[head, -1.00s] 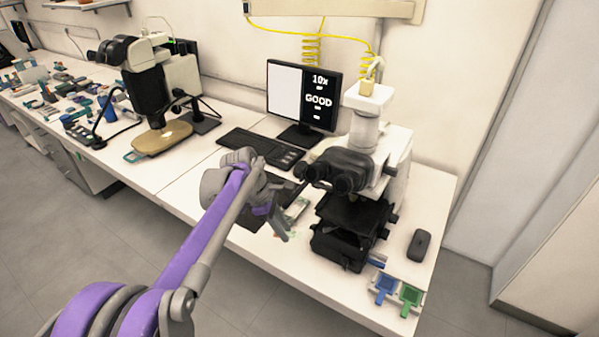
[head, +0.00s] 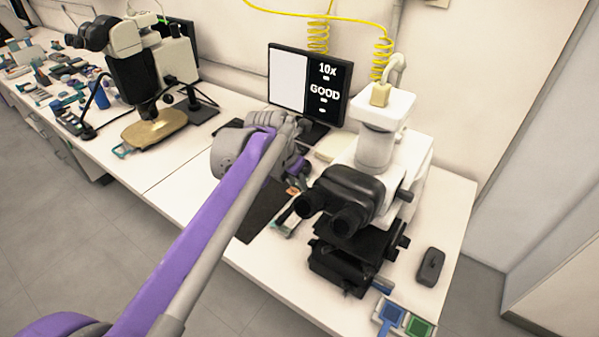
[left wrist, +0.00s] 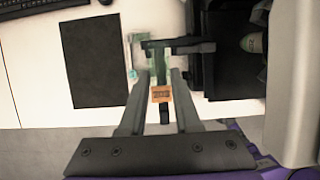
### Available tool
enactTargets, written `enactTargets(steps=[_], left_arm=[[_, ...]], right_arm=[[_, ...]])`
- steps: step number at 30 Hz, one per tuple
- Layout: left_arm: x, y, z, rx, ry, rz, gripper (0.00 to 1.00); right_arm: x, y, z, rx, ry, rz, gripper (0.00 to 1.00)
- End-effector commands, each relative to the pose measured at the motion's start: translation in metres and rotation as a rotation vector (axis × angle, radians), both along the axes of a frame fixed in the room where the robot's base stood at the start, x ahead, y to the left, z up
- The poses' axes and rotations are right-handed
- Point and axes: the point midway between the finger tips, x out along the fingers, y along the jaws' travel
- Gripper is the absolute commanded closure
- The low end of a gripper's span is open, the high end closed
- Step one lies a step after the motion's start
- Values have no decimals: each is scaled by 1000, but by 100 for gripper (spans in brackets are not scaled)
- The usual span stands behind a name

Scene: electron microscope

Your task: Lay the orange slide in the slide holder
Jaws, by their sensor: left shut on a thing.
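The orange slide (left wrist: 160,94) is between the fingers of my left gripper (left wrist: 162,75) in the left wrist view, its orange end toward the palm. My left gripper (head: 298,178) is shut on it; in the head view a small orange patch shows below the fingers. A pale, green-edged tray (head: 286,218) lies on the table between the black mat and the microscope, just beyond the fingers in the wrist view (left wrist: 139,50). It may be the slide holder; I cannot tell. The slide's far part blends with the green there, so contact is unclear. My right gripper is out of view.
The microscope (head: 350,200) stands close right of the gripper; its black stage side (left wrist: 228,60) shows in the wrist view. The black mat (left wrist: 94,64) lies left. A white rack with a blue slide (head: 391,318) and a green slide (head: 419,327) sits at the front right.

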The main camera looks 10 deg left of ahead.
Motion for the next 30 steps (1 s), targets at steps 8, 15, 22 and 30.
enactTargets(steps=[8, 15, 22, 30], left_arm=[[0, 0, -19, 0, 1, -1, 89], [0, 0, -41, 0, 1, -1, 89], [0, 0, -53, 0, 1, -1, 89], [0, 0, -54, 0, 0, -1, 89]], right_arm=[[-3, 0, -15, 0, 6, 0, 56], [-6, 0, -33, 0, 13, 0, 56], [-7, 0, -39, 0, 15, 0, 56], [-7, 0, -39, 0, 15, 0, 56]])
